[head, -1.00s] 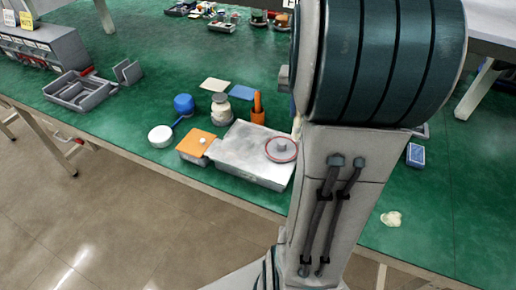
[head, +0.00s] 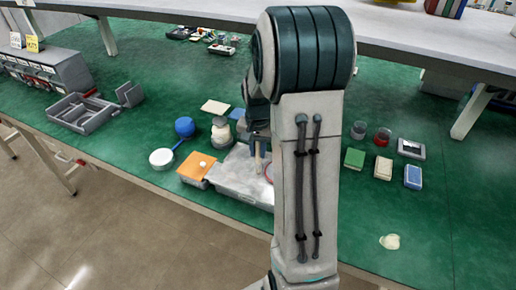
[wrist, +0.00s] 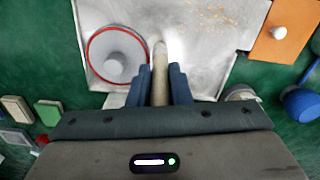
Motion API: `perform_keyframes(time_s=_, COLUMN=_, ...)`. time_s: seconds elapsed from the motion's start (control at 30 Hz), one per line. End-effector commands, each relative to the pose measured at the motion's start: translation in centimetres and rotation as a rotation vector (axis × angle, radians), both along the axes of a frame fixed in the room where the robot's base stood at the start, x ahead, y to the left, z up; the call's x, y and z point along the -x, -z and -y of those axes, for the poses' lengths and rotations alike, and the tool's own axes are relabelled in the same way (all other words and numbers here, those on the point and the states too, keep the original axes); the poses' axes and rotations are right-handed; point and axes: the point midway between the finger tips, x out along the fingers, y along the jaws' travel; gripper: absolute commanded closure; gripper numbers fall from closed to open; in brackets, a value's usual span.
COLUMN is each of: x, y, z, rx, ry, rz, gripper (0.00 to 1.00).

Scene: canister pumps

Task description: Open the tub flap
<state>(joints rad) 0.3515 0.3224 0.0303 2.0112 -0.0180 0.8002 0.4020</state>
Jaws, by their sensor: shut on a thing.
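An orange square flap with a white knob (head: 197,168) lies over a low grey tub (head: 194,182) at the left end of a metal tray in the head view. It looks closed. The flap also shows at the upper right of the wrist view (wrist: 272,35). My gripper (head: 258,140) is above the tray, right of the flap and apart from it. In the wrist view my gripper's blue fingers (wrist: 159,85) are shut on a tan rod (wrist: 159,75), whose pale end points over the tray. My arm hides part of the tray in the head view.
The metal tray (head: 235,190) holds a grey disc in a red ring (wrist: 117,52). Small boxes (head: 383,168) lie right of my arm.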

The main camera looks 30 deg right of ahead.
Motion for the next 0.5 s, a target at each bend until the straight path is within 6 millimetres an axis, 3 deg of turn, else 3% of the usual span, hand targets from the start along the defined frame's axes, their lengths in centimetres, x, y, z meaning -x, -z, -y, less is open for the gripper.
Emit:
perform_keyframes(time_s=0.4, x=0.0, y=0.69, z=0.01, rx=0.001, ry=0.0, rz=0.001, gripper=1.0)
perform_keyframes(time_s=0.43, x=0.0, y=0.53, z=0.01, rx=0.001, ry=0.0, rz=0.001, gripper=0.74)
perform_keyframes(time_s=0.5, x=0.0, y=0.5, z=0.01, rx=0.001, ry=0.0, rz=0.001, gripper=0.6)
